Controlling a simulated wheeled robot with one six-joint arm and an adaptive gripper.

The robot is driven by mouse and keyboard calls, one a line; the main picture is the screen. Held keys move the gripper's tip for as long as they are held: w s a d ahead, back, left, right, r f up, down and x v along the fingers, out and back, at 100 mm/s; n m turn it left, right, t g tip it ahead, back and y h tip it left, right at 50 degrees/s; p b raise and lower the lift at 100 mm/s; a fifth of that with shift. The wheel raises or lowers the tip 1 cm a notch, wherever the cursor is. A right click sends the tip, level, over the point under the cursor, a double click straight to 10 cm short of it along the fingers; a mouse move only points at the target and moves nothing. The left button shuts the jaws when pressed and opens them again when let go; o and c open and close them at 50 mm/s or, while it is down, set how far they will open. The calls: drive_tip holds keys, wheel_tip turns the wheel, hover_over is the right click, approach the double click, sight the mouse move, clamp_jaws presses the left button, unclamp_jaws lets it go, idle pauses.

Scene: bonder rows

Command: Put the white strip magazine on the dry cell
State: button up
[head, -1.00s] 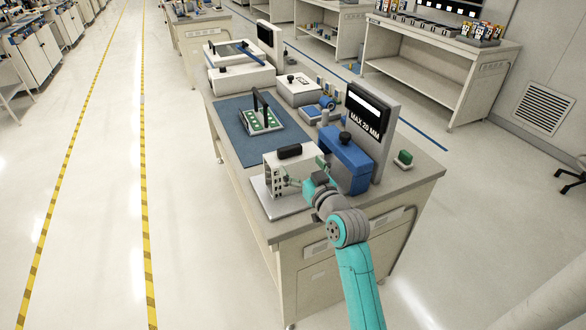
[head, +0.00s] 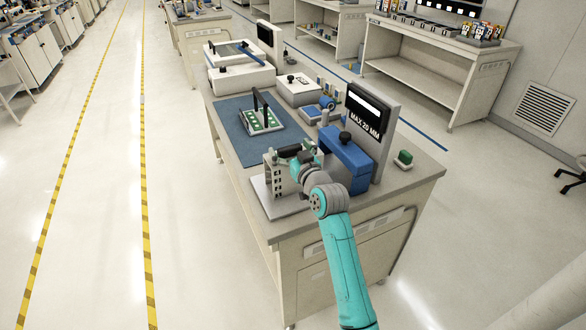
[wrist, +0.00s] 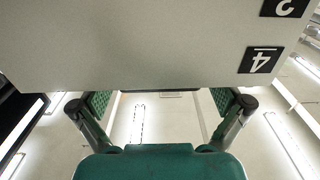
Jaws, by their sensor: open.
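The white strip magazine (head: 280,181) is a pale box with dark square labels on its side and a dark handle (head: 287,151) on top. It stands upright on a light plate (head: 284,207) at the near left corner of the bench. In the wrist view its pale wall (wrist: 130,45), with upside-down number labels, fills the upper part. My gripper (head: 301,160) is at the magazine's upper right, close to the handle, and partly covers the box. In the wrist view my gripper (wrist: 160,103) is open, its green-padded fingers apart. Contact is unclear. I cannot tell which thing is the dry cell.
A blue machine (head: 346,162) with a tall "MAX 20 MM" panel (head: 369,125) stands close right of my gripper. Behind the magazine, a green board fixture (head: 262,121) sits on a blue mat (head: 243,150). A small green-topped block (head: 403,159) is at the right.

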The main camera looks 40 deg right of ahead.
drive_tip(key=c, duration=1.8)
drive_tip(key=shift+o, duration=0.2)
drive_tip(key=shift+r, duration=0.15)
